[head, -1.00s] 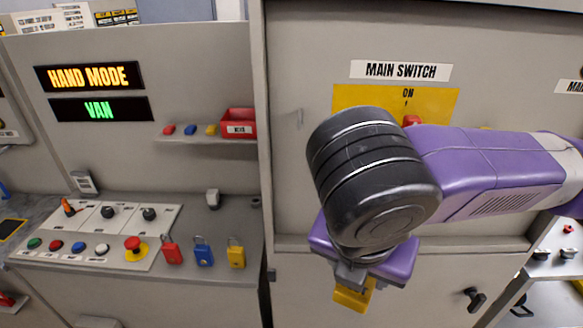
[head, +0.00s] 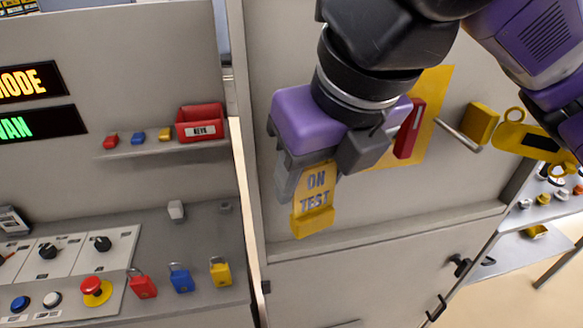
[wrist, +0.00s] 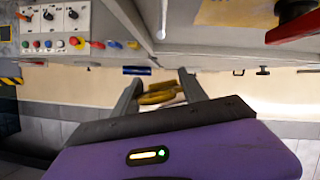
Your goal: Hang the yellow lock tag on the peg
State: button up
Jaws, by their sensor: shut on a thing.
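My gripper (head: 318,172) is shut on a yellow tag (head: 313,204) lettered "ON TEST". The tag hangs below the fingers, slightly tilted, in front of the grey cabinet panel; its upper part is between the fingers. In the wrist view, yellow (wrist: 157,97) shows between the two fingers. A grey rod (head: 457,135) sticks out right of the red switch handle (head: 408,130), apart from my gripper; I cannot tell if it is the peg. Panel behind my gripper is hidden.
A yellow block (head: 480,123) and a yellow ring-topped piece with a dark label (head: 540,140) are at right. A red box (head: 201,122) stands on a small shelf. Red (head: 142,285), blue (head: 181,278) and yellow (head: 220,271) padlocks stand on the left console.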

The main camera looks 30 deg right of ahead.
jog(key=w+d+f+b, duration=0.2)
jog(key=w, duration=0.5)
jog(key=shift+w+d, duration=0.15)
jog(key=shift+d, duration=0.05)
dwell(0.8)
jog(key=shift+f, duration=0.1)
dwell(0.5)
jog(key=o, duration=1.4)
jog(key=shift+o, duration=0.2)
jog(key=b+v, duration=0.1)
jog(key=v, duration=0.6)
jog(key=shift+r, duration=0.4)
